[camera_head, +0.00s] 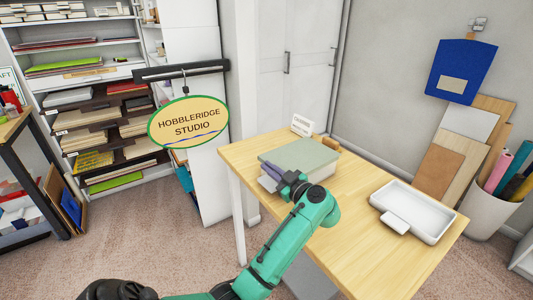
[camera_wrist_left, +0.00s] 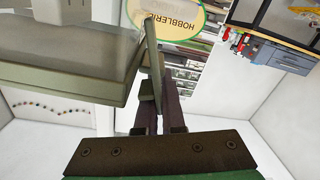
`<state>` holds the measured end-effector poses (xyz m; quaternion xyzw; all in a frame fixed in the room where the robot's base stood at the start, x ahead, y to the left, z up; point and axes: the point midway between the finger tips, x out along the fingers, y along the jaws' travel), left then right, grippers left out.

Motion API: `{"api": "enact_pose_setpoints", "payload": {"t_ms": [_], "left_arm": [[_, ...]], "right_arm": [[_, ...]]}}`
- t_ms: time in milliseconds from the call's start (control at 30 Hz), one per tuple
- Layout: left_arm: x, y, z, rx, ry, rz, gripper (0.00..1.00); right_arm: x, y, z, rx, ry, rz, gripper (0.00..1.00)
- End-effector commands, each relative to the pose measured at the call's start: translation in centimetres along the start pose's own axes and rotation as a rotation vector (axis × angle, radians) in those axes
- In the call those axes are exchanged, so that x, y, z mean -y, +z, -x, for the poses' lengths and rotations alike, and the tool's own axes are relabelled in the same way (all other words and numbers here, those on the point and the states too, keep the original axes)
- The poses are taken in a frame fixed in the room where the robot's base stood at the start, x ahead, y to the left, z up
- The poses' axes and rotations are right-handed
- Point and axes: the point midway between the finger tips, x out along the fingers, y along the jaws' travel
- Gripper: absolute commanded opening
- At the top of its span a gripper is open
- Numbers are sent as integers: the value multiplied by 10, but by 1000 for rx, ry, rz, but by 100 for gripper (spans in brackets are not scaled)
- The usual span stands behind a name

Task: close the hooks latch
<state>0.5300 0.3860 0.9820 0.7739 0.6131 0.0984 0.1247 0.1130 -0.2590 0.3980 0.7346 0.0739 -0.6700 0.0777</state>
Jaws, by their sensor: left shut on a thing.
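A box with a flat grey-green lid (camera_head: 300,154) sits near the left end of the wooden table. In the head view the lid looks level on the box. My left gripper (camera_head: 271,172) is at the box's left front side. In the left wrist view its dark fingers (camera_wrist_left: 158,108) are shut on a thin grey-green flap (camera_wrist_left: 151,62), which stands beside the box wall (camera_wrist_left: 60,85); it looks like the latch. Any writing on the box is hidden, and I cannot tell whether the latch is engaged. My right gripper is not in view.
The wooden table (camera_head: 362,198) has free room between the box and a white tray (camera_head: 440,232) at the right. A small white card (camera_head: 302,125) and a brown block (camera_head: 330,144) are behind the box. A hanging oval sign (camera_head: 188,121) is at the left.

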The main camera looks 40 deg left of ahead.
Motion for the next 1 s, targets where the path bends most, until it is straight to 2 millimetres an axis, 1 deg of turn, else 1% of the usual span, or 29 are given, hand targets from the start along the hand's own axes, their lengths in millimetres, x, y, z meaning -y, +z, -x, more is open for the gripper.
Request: {"api": "enact_pose_setpoints", "payload": {"t_ms": [33, 100, 200, 300, 533, 700, 733, 767, 800, 1000], "left_arm": [[-6, -11, 1, 6, -1, -39, 0], [-9, -10, 1, 6, -1, -91, 0], [-13, -7, 1, 6, -1, -159, 0], [-16, -4, 1, 4, 0, -220, 0], [-21, 1, 0, 3, 0, -307, 0], [-20, 4, 0, 1, 0, -313, 0], [-20, 4, 0, 1, 0, -312, 9], [-20, 4, 0, 1, 0, -312, 21], [-20, 4, 0, 1, 0, -312, 36], [-20, 4, 0, 0, 0, -311, 36]], "right_arm": [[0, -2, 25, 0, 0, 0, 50], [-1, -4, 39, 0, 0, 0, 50], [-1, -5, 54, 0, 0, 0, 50], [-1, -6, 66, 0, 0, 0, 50], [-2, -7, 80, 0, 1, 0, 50], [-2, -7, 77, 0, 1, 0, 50], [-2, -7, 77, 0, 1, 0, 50], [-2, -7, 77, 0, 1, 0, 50], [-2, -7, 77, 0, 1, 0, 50], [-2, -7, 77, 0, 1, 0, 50]]}}
